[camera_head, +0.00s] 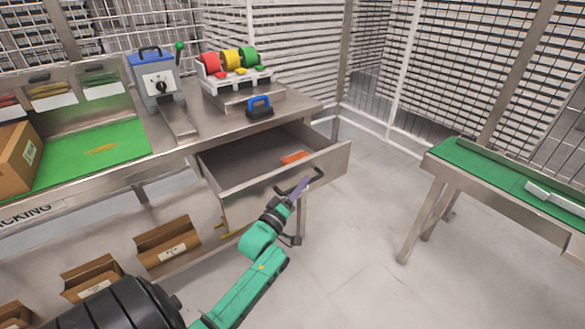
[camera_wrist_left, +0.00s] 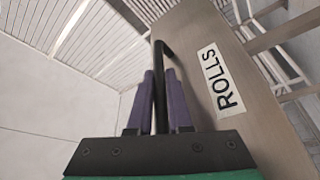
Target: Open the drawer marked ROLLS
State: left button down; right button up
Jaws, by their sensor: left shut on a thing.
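The drawer marked ROLLS (camera_head: 335,162) is pulled out from under the steel workbench in the head view. An orange item (camera_head: 295,157) lies inside it. Its front with the ROLLS label fills the right of the left wrist view (camera_wrist_left: 250,110). The dark bar handle (camera_wrist_left: 162,65) stands between the purple fingers. My left gripper (camera_head: 300,187) is shut on this handle at the drawer front; its fingers also show in the left wrist view (camera_wrist_left: 160,100). My right gripper is not in view.
On the bench stand a blue-grey machine with a lever (camera_head: 158,80), a rack of coloured rolls (camera_head: 232,70) and a blue-handled tool (camera_head: 260,107). Cardboard bins (camera_head: 167,247) sit below left. A green-topped table (camera_head: 500,178) stands at right, with clear floor between.

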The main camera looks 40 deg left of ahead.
pick_arm(q)
jog(key=shift+s+d+f+p, duration=0.1)
jog(key=shift+s+d+p, duration=0.15)
jog(key=shift+d, duration=0.5)
jog(key=shift+s+d+r+p, duration=0.1)
jog(key=shift+s+d+p, duration=0.15)
jog(key=shift+d, duration=0.5)
jog(key=shift+s+d+f+p, duration=0.1)
jog(key=shift+s+d+p, duration=0.15)
jog(key=shift+d, duration=0.5)
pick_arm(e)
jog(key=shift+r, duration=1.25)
pick_arm(q)
jog(key=c, duration=0.8)
grip_release()
jog(key=shift+c, duration=0.2)
jog(key=v, duration=1.4)
jog(key=shift+s, duration=0.25)
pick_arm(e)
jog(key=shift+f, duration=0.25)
